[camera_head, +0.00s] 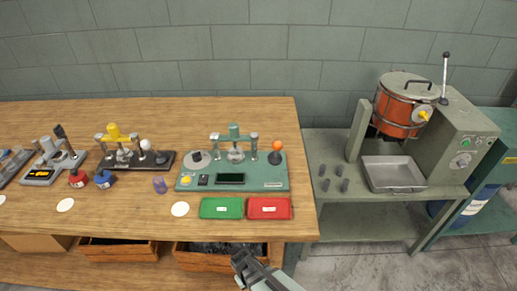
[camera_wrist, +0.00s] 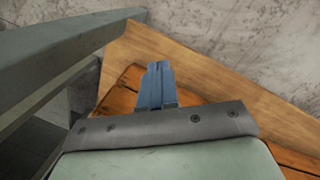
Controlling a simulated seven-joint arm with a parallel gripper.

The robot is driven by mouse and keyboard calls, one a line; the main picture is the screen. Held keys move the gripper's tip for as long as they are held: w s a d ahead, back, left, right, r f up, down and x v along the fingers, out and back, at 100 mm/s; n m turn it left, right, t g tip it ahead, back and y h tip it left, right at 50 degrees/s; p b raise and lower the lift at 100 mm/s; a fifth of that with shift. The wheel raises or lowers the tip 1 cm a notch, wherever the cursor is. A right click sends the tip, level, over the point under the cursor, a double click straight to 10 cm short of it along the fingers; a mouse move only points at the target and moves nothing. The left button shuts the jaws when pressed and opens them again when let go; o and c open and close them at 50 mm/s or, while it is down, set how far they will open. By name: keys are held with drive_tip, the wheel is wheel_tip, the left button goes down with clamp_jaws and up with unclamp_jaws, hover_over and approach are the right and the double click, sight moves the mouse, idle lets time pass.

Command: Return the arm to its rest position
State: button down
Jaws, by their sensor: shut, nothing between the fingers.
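My gripper (camera_head: 240,257) shows at the bottom centre of the head view, in front of the wooden bench's front edge and near the right-hand drawer. It is empty, with its fingers together. In the wrist view the shut fingers (camera_wrist: 155,84) point over orange-brown wood. The green spring coiler (camera_head: 262,184) stands on the bench beyond my gripper. Its orange-knobbed lever (camera_head: 276,147) is upright at its right side. My gripper touches none of these things as far as I can see.
A green tray (camera_head: 221,208) and a red tray (camera_head: 269,208) lie near the front edge of the bench (camera_head: 130,210). Open drawers (camera_head: 190,262) sit below. To the right stands a grey-green metal table (camera_head: 345,215) with an orange drum machine (camera_head: 400,108). Concrete floor shows at lower right.

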drive_tip(key=s+d+f+m+g+y, duration=0.1)
drive_tip(key=s+d+m+g, duration=0.5)
drive_tip(key=s+d, duration=1.1)
drive_tip(key=shift+s+d+m+g+y, duration=0.15)
drive_tip(key=shift+d+m+g+y, duration=0.25)
drive_tip(key=shift+d, duration=0.9)
